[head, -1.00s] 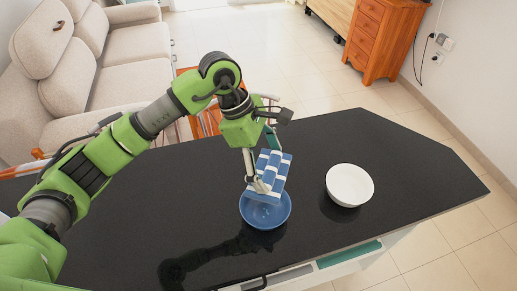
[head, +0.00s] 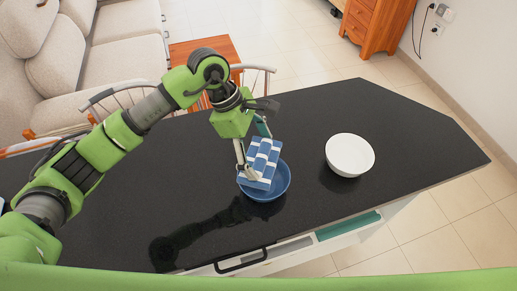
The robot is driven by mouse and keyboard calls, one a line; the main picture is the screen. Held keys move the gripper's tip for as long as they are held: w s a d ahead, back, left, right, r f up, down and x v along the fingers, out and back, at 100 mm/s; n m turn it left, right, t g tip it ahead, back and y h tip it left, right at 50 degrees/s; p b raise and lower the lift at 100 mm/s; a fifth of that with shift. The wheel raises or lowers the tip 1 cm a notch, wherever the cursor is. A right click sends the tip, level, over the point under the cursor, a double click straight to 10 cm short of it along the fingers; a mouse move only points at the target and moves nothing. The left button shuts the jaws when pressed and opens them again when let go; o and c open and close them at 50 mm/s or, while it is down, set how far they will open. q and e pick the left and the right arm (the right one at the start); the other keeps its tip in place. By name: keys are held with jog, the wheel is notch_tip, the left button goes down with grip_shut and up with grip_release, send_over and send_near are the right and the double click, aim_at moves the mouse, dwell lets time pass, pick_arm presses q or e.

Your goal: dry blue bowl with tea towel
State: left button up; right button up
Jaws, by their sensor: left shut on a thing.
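The blue bowl (head: 272,193) stands upright on the black counter, near its front edge. My left gripper (head: 250,172) points down over the bowl's left side and is shut on the blue-and-white checked tea towel (head: 263,160). The towel hangs over the bowl and covers its back left part. I cannot tell whether the towel touches the bowl's inside. My right gripper is not in view.
A white bowl (head: 350,155) stands on the black counter (head: 400,125) to the right. A drawer handle (head: 243,262) and an open teal-lined compartment (head: 347,226) are along the front. Chairs stand behind the counter, a sofa (head: 122,45) at back left. The counter's right end is clear.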

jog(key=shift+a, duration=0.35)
pick_arm(q)
jog(key=shift+f, duration=0.15)
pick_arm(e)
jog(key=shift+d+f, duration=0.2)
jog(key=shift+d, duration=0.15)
pick_arm(q)
jog(key=shift+f+b, duration=0.25)
jog(key=shift+b, duration=0.2)
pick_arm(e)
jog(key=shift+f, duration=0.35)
